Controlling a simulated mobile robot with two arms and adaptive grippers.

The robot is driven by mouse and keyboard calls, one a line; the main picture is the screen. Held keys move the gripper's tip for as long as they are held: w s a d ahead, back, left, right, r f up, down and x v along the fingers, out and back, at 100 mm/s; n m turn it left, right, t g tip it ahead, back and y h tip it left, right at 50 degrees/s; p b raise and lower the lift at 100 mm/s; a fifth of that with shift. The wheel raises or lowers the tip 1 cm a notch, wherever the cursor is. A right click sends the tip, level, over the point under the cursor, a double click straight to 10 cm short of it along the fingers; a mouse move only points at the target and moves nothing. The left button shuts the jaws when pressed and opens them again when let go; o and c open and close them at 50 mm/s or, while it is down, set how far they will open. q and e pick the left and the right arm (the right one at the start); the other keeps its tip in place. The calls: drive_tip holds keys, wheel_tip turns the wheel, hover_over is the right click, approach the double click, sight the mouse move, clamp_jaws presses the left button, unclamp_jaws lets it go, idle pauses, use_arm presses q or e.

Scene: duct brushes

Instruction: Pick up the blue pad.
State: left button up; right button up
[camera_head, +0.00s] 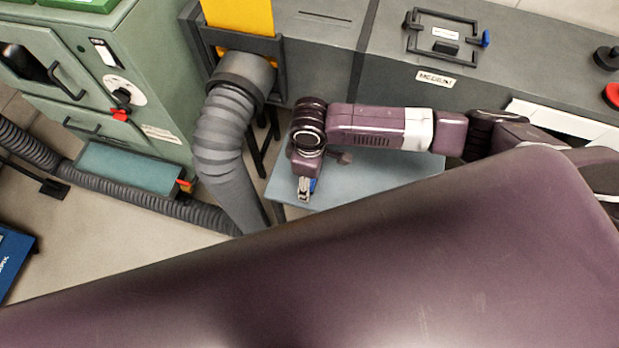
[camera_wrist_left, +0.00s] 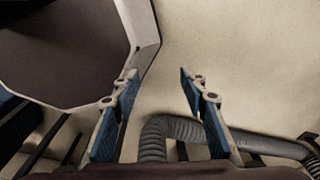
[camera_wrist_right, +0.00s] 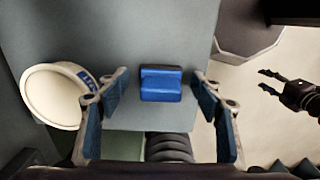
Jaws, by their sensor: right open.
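The blue pad (camera_wrist_right: 160,84) lies on a grey-blue table top (camera_wrist_right: 150,30) in the right wrist view. In the head view only a small blue patch beside my right gripper (camera_head: 304,190) shows, and I cannot tell whether it is the pad. My right gripper (camera_wrist_right: 158,84) is open, with its two fingers on either side of the pad in that view and apart from it. My left gripper (camera_wrist_left: 156,78) is open and empty, with bare floor beyond it. Its fingers also appear at the right edge of the right wrist view (camera_wrist_right: 266,80).
A white round tub (camera_wrist_right: 45,98) with a blue label stands left of the pad, close to my right gripper's left finger. A thick grey hose (camera_head: 221,130) runs down beside the table (camera_head: 390,172). A green cabinet (camera_head: 150,50) and a grey duct (camera_head: 520,60) stand behind.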

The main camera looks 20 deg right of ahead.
drive_tip(key=c, duration=0.7)
drive_tip(key=shift+c, duration=1.2)
drive_tip(key=c, duration=0.3)
drive_tip(key=shift+r, duration=0.45)
use_arm(q)
drive_tip(key=shift+s+f, duration=0.2)
drive_tip(key=shift+f, duration=0.05)
use_arm(e)
wheel_tip(320, 180, up, 19)
drive_tip(key=shift+r, duration=0.1)
